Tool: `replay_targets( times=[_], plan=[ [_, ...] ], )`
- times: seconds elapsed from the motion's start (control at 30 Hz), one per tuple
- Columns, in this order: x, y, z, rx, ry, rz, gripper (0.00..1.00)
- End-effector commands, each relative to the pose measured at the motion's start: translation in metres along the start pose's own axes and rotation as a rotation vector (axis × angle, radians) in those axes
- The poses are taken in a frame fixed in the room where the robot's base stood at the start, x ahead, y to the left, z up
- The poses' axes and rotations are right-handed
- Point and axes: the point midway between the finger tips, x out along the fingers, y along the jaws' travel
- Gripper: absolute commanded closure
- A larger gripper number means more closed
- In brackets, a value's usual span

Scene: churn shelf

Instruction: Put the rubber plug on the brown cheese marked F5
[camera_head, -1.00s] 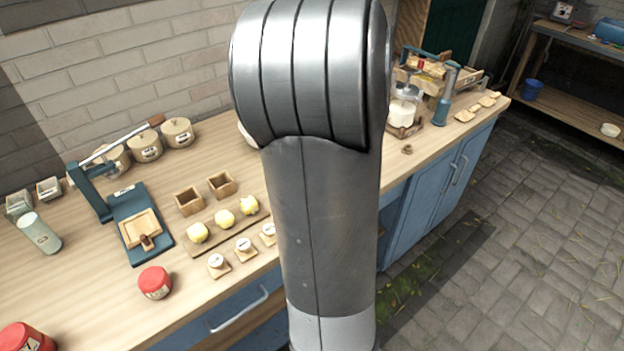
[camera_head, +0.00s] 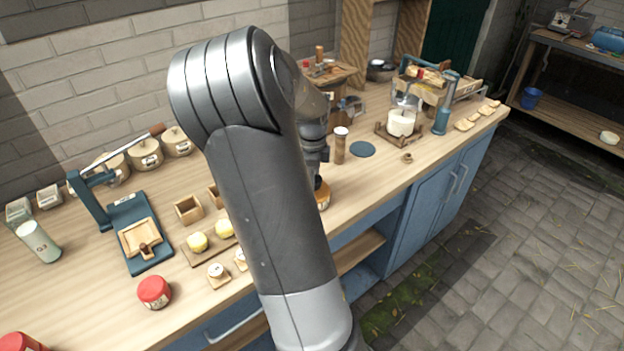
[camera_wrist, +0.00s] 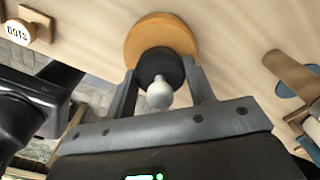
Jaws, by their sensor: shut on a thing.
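In the wrist view, my gripper (camera_wrist: 162,72) is shut on the rubber plug (camera_wrist: 158,68), a black round piece with a pale knob. An orange-brown round cheese (camera_wrist: 148,34) lies directly behind the plug in that view. In the head view the same cheese (camera_head: 323,198) sits on the bench near its front edge, with my gripper (camera_head: 319,180) just over it. The plug is at or just above the cheese's top; I cannot tell whether they touch. I cannot read a mark on the cheese.
A jar with a brown body and white lid (camera_head: 340,146) stands close behind and right of my gripper, beside a flat blue-green disc (camera_head: 362,149). Small marked pieces on wooden squares (camera_head: 218,275) and a yellow cheese (camera_head: 197,242) are left. My arm hides part of the bench.

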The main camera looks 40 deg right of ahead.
Motion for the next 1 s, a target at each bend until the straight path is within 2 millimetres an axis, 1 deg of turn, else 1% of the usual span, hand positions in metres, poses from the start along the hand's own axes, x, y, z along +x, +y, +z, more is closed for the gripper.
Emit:
replay_targets(
  times=[0.03, 0.1, 0.43, 0.47, 0.7, 0.73, 1.0],
  plan=[
    [0.0077, 0.0002, -0.0002, 0.002, 0.001, 0.002, 0.74],
    [0.0131, 0.0, -0.0004, 0.001, 0.001, 0.001, 0.74],
    [0.0157, -0.0001, -0.0005, 0.001, 0.0, 0.0, 0.74],
    [0.0161, -0.0001, -0.0005, 0.001, 0.0, 0.0, 0.5],
    [0.0156, -0.0001, -0.0003, 0.0, 0.0, -0.001, 0.31],
    [0.0156, -0.0002, -0.0003, 0.0, 0.0, -0.001, 0.29],
    [0.0131, -0.0003, -0.0001, 0.0, -0.001, -0.001, 0.29]
  ],
)
